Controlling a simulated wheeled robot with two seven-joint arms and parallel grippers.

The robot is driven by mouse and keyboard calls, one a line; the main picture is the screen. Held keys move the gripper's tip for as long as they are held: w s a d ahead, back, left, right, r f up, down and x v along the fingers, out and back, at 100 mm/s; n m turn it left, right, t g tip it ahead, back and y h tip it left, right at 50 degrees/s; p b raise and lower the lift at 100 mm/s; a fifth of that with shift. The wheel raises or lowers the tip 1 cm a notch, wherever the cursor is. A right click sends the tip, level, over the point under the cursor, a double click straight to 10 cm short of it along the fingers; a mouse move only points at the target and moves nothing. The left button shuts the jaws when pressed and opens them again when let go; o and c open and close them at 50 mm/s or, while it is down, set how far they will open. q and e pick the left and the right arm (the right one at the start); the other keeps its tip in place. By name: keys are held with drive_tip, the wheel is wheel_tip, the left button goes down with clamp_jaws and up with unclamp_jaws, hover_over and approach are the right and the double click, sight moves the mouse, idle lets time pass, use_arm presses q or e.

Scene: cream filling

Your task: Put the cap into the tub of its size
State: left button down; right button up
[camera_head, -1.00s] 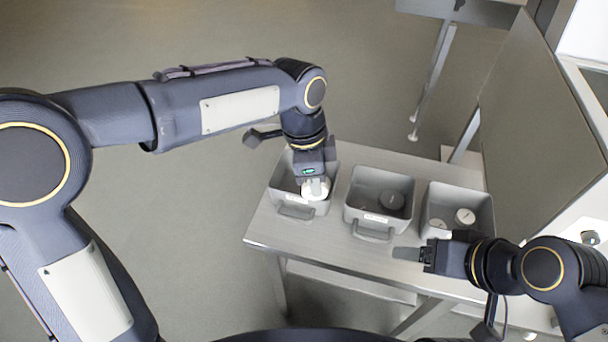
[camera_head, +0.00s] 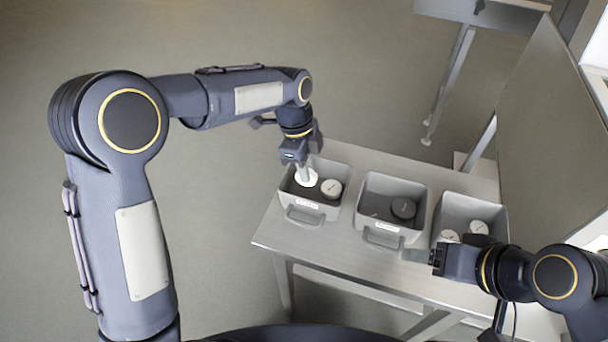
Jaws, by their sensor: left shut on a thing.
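My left gripper (camera_head: 304,168) points down and is shut on a white round cap (camera_head: 306,178), held at the left part of the left tub (camera_head: 328,217). I cannot tell how far below the rim the cap is. Another pale cap (camera_head: 331,187) lies in this tub, right of the held one. The middle grey tub (camera_head: 381,232) holds a dark grey cap (camera_head: 403,208). The right tub (camera_head: 474,200) holds two pale caps (camera_head: 479,228), partly hidden by my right arm. My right gripper (camera_head: 413,255) is low in front of the tubs, its jaw gap unclear.
The three tubs stand in a row on a grey metal table (camera_head: 290,240), with labels and handles in front. A tall grey panel (camera_head: 550,120) rises at the right. The table's front left is clear.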

use_arm(q)
drive_tip(key=shift+w+a+f, duration=0.15)
drive_tip(key=shift+f, duration=0.1)
drive_tip(key=shift+w+a+f, duration=0.1)
drive_tip(key=shift+w+f, duration=0.1)
drive_tip(key=shift+f, duration=1.55)
drive_tip(key=shift+f, duration=0.1)
drive_tip(key=c, duration=1.4)
unclamp_jaws()
